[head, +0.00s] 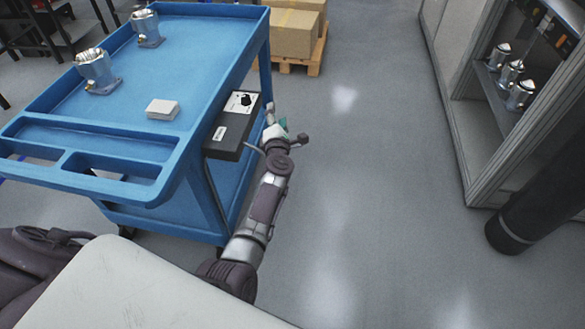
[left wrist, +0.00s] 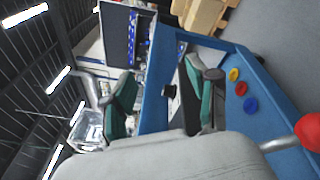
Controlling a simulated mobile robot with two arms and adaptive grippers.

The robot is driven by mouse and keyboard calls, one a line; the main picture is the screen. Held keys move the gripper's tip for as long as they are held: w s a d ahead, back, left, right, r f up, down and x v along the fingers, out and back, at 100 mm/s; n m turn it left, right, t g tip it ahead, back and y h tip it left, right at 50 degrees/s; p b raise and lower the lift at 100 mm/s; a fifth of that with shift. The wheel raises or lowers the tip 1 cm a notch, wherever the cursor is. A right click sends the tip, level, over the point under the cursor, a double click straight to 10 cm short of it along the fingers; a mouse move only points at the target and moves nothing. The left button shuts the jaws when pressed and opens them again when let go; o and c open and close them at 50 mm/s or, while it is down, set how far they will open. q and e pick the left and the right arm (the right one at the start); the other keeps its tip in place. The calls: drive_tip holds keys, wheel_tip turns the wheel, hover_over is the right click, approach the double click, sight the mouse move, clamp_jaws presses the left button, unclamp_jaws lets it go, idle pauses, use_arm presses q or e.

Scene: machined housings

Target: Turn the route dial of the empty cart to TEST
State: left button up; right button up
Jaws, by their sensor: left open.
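A blue cart (head: 212,70) stands at the left of the head view, with two metal housings (head: 95,70) (head: 146,26) and a small white block (head: 162,109) on its top, so it is not empty. On its right side hangs a dark box (head: 229,138) with a white plate and a black dial (head: 245,100). The dial's setting is too small to read. My left gripper (head: 276,126) is beside the box, right of the dial. Contact is not visible.
Cardboard boxes (head: 293,32) on a pallet stand behind the cart. At the right, a cabinet (head: 463,130) holds several metal housings (head: 511,74). The floor between is clear. Yellow, red and blue discs (left wrist: 241,89) show on blue in the left wrist view.

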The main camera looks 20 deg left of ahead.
use_arm(q)
drive_tip(key=s+d+f+m+h+p, duration=0.1)
drive_tip(key=s+d+f+m+h, duration=0.2)
drive_tip(key=f+m, duration=0.3)
drive_tip(key=s+d+f+m+g+h+p, duration=0.1)
drive_tip(key=s+d+f+m+h, duration=0.2)
drive_tip(key=s+d+f+m, duration=0.1)
drive_tip(key=shift+s+d+f+m+h, duration=0.3)
drive_tip(key=shift+d+f+m, duration=0.25)
drive_tip(key=shift+f+m, duration=0.75)
drive_tip(key=shift+o, duration=0.2)
drive_tip(key=shift+g, duration=0.3)
